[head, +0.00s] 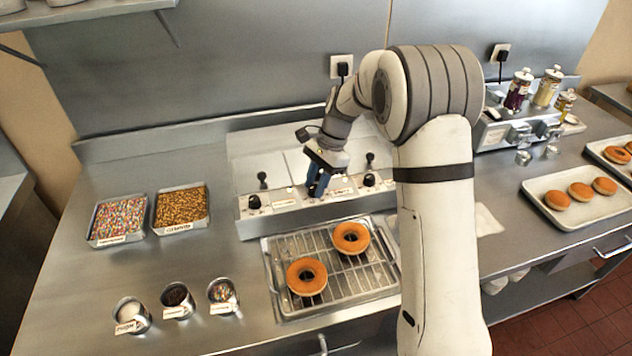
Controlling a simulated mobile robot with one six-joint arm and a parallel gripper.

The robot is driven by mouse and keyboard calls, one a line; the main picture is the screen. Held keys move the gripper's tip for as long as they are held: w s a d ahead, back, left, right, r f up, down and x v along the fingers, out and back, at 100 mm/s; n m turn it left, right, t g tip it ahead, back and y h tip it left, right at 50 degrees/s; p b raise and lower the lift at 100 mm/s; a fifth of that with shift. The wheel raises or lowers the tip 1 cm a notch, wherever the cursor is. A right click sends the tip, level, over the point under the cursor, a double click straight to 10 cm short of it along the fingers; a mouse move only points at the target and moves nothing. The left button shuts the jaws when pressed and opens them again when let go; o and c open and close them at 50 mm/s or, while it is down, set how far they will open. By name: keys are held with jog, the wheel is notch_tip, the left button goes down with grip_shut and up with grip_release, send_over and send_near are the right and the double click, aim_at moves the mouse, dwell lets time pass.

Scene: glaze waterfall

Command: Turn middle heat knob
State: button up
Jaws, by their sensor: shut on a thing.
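The glaze station's front panel (285,205) carries a row of black knobs. The left knob (254,202) and the right knob (369,180) show clear of my arm. My gripper (316,190) has its blue fingers pointing down at the middle of the panel, between those two knobs. It is shut on the middle heat knob, which the fingers hide almost wholly. The knob's turn angle cannot be seen.
A wire rack tray (273,283) with two donuts lies just in front of the panel. Sprinkle trays (120,218) and small cups (177,300) stand to the left. My arm covers the panel's right end. A topping dispenser (520,128) and donut trays (587,213) are at the right.

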jog(key=c, duration=0.3)
jog(key=shift+c, duration=0.2)
jog(key=n, duration=0.2)
jog(key=n+g+h+p, duration=0.1)
jog(key=n, duration=0.1)
jog(key=shift+w+a+r+n+h, duration=0.1)
jog(key=shift+w+a+n+h, duration=0.1)
jog(key=shift+n+h, duration=0.1)
jog(key=shift+a+n+g+h+p, duration=0.1)
jog(key=shift+n+g+h+p, duration=0.2)
jog(key=shift+n, duration=0.75)
jog(key=shift+n+h+p, duration=0.1)
jog(key=shift+n+h, duration=0.3)
jog(key=shift+n, duration=0.65)
jog(key=o, duration=1)
jog(key=shift+c, duration=0.2)
